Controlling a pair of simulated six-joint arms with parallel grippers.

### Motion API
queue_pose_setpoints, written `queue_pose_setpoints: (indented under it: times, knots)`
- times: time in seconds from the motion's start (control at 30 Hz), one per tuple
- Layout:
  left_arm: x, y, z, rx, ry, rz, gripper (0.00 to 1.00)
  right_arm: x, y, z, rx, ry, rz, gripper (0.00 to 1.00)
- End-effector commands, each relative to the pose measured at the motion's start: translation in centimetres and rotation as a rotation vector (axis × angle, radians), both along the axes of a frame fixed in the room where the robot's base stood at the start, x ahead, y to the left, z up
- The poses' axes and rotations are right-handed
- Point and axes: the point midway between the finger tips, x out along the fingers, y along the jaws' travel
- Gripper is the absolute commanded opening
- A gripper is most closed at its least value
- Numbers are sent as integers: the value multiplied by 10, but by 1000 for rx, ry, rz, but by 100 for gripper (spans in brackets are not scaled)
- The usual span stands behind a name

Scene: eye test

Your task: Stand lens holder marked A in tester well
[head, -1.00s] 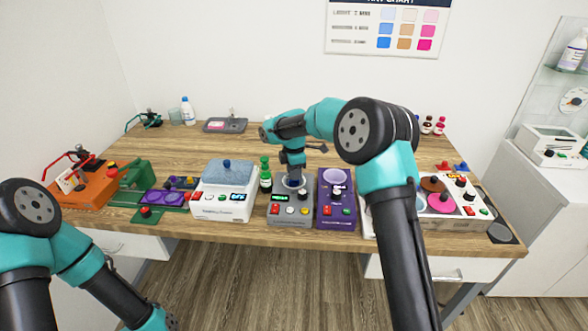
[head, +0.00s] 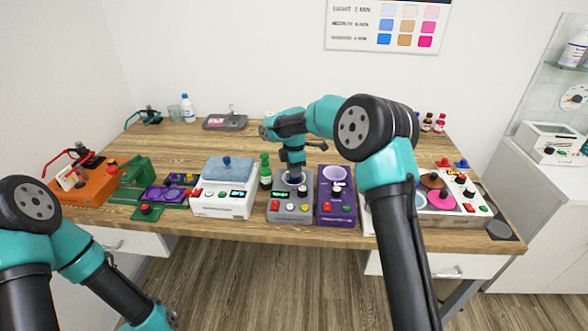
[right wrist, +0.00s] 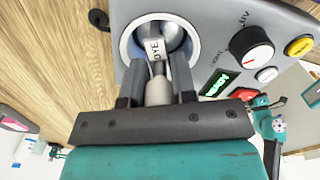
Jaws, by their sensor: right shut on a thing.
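My right gripper (head: 293,172) points down over the round well of a grey tester box (head: 303,204) with a green display. The right wrist view shows the fingers (right wrist: 157,92) shut on a pale grey, stem-like piece (right wrist: 159,90). A white tag on this piece shows letters like "DYE"; I see no clear A. The piece's far end lies in or right over the ringed well (right wrist: 128,45); I cannot tell how deep it sits. My left arm shows at lower left, but its gripper is out of view.
A purple device (head: 336,208) stands close right of the grey box. A green bottle (head: 265,170) and a white device with a blue-grey top (head: 222,203) stand to its left. A white device with coloured discs (head: 465,207) is further right. The table behind is mostly clear.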

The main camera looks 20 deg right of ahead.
Motion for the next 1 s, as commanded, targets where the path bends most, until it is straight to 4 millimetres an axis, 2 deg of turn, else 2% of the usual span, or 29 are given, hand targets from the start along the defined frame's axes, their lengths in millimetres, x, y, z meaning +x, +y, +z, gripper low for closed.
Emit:
queue_pose_setpoints:
  times: [0.23, 0.27, 0.5, 0.57, 0.7, 0.87, 1.0]
  knots:
    - [0, 0, 0, 0, 0, 0, 0, 0, 0, -2, 0, 0, 0, 0]
    - [0, 0, 0, 0, 0, 0, 0, 0, 0, -2, 0, 0, 0, 28]
    - [0, 0, 0, 0, 0, 0, 0, 0, 0, -2, 0, 0, 0, 51]
    - [0, 0, 0, 0, 0, 0, 0, 0, 0, -2, 0, 0, 0, 55]
    - [0, 0, 0, 0, 0, 0, 0, 0, 0, -2, 0, 0, 0, 55]
    - [0, 0, 0, 0, 0, 0, 0, 0, 0, -2, 0, 0, 0, 70]
    - [0, 0, 0, 0, 0, 0, 0, 0, 0, -2, 0, 0, 0, 72]
